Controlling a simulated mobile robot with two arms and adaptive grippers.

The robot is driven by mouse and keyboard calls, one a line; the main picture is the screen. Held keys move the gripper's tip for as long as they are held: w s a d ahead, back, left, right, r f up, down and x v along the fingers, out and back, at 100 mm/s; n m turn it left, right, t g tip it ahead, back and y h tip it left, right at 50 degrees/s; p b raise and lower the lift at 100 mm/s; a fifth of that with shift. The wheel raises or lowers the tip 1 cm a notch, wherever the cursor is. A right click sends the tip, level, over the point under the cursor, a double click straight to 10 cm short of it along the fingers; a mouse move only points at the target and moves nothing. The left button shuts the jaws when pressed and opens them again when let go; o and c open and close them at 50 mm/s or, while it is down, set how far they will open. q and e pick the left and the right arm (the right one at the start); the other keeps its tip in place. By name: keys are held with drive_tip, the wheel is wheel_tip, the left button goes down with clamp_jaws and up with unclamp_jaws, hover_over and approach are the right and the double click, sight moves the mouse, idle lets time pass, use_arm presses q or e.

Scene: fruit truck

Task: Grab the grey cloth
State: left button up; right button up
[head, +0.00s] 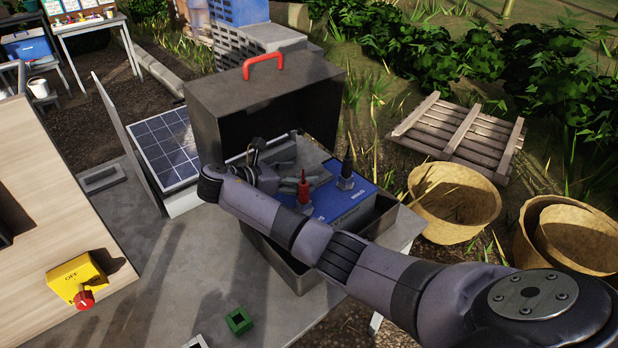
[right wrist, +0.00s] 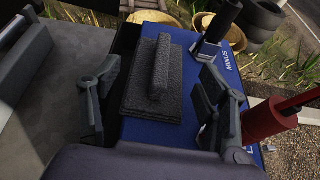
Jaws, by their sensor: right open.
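The grey item (right wrist: 150,98) in the right wrist view is a dark, rough-textured flat block with a raised bar on top; I cannot confirm that it is cloth. It lies on the blue battery (right wrist: 234,36). My right gripper (right wrist: 157,72) is open, with one finger on each side of the item. I cannot tell whether the fingers touch it. In the head view my right gripper (head: 262,168) is over the left part of the battery (head: 343,207), inside the open metal toolbox (head: 215,100). The item is hard to make out there. My left gripper is out of view.
A red terminal (head: 304,188) and a black terminal (head: 347,168) stand up from the battery close to my right arm. The toolbox's raised lid is behind. A solar panel (head: 165,145) stands left. Baskets (head: 455,200) and a pallet (head: 455,130) lie right.

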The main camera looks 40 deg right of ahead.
drive_tip(key=shift+d+f, duration=0.25)
drive_tip(key=shift+d, duration=0.35)
drive_tip(key=shift+a, duration=0.1)
drive_tip(key=shift+c, duration=0.5)
drive_tip(key=c, duration=1.4)
